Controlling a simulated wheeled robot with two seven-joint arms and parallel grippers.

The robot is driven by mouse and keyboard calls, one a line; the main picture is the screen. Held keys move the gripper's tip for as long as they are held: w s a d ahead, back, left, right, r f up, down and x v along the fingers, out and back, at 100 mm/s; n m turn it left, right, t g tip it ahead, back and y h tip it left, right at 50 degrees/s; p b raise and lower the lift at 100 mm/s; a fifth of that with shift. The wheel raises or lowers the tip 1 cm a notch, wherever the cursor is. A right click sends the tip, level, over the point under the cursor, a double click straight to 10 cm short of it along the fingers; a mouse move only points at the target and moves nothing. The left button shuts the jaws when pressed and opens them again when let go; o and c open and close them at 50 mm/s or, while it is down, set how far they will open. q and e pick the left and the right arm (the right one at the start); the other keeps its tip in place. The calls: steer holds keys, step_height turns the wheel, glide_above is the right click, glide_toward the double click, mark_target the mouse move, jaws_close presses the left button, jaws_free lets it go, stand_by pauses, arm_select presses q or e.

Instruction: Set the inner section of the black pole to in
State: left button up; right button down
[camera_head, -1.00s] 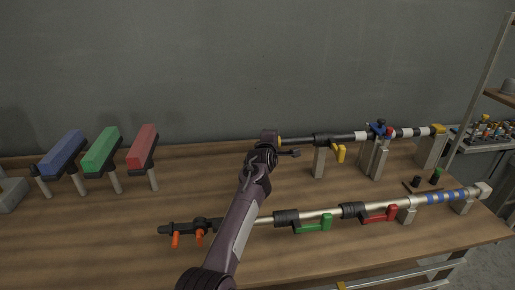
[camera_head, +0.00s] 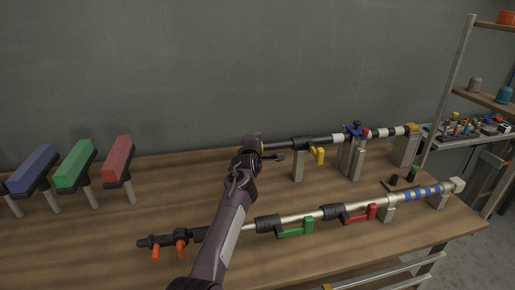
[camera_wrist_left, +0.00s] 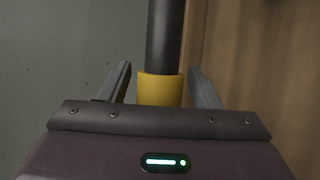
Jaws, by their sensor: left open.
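The black pole (camera_head: 277,145) lies along the back of the table on grey stands. It has white bands toward its right end and a yellow lever (camera_head: 318,156) near its middle. My left gripper (camera_head: 254,142) is at the pole's left end. In the left wrist view, the open fingers of my left gripper (camera_wrist_left: 160,88) stand on either side of a yellow band (camera_wrist_left: 160,90) on the dark pole, with gaps on both sides. How far the inner section sticks out is partly hidden by my gripper. My right gripper is not in view.
A silver pole (camera_head: 300,217) with green and red levers lies in front, partly behind my left arm. A blue clamp (camera_head: 355,130) sits on the black pole. Blue, green and red blocks (camera_head: 117,158) stand on posts at left. A shelf rack (camera_head: 455,85) stands at right.

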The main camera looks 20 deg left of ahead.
arm_select(q)
steer(key=shift+s+d, duration=0.1)
steer(key=shift+s, duration=0.35)
steer(key=v, duration=0.7)
steer(key=shift+b, duration=0.45)
steer(key=shift+w, duration=0.1)
